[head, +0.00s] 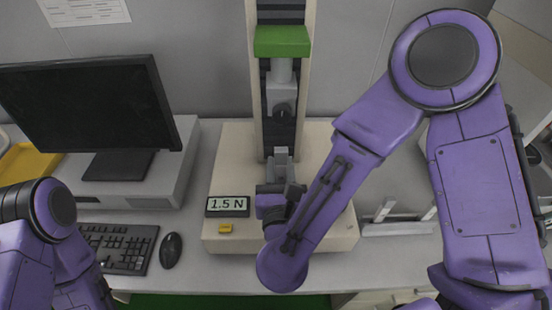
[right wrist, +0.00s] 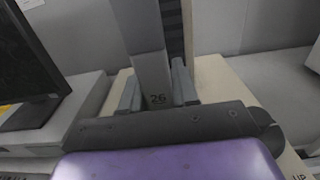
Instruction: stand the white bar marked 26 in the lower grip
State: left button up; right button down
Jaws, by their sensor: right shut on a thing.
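The bar marked 26 (right wrist: 153,65) looks light grey in the right wrist view. It stands roughly upright, its number near its low end and its top out of frame. My right gripper (right wrist: 158,88) is shut on it, with a grey finger on each side. In the head view my right gripper (head: 279,178) is at the lower front of the test machine's column, partly hidden by its own arm. The lower grip is hard to tell apart from my gripper there, so whether the bar's foot sits in it is not visible. My left gripper is out of view.
The machine's upper grip (head: 282,95) hangs below a green crosshead (head: 282,41). A display (head: 227,206) reading 1.5 N and a yellow button (head: 225,228) are on the beige base (head: 225,175). A monitor (head: 90,100), keyboard (head: 122,248) and mouse (head: 171,250) stand left. A metal rack (head: 398,226) stands right.

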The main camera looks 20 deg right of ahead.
jog(key=shift+d+r, duration=0.15)
jog(key=shift+r, duration=0.1)
jog(key=shift+w+d, duration=0.1)
jog(key=shift+w, duration=0.1)
jog(key=x, duration=0.2)
jog(key=p+x, duration=0.1)
jog(key=shift+w+f, duration=0.35)
jog(key=shift+w, duration=0.05)
jog(key=shift+p+x, duration=0.3)
jog(key=shift+x, duration=0.55)
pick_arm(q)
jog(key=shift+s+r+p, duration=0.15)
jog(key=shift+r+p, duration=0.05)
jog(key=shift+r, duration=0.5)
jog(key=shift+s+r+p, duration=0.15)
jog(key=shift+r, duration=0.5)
pick_arm(e)
jog(key=shift+x, duration=1.95)
jog(key=shift+f, duration=0.1)
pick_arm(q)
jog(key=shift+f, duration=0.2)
pick_arm(e)
jog(key=shift+s+b, duration=0.1)
jog(key=shift+b, duration=0.2)
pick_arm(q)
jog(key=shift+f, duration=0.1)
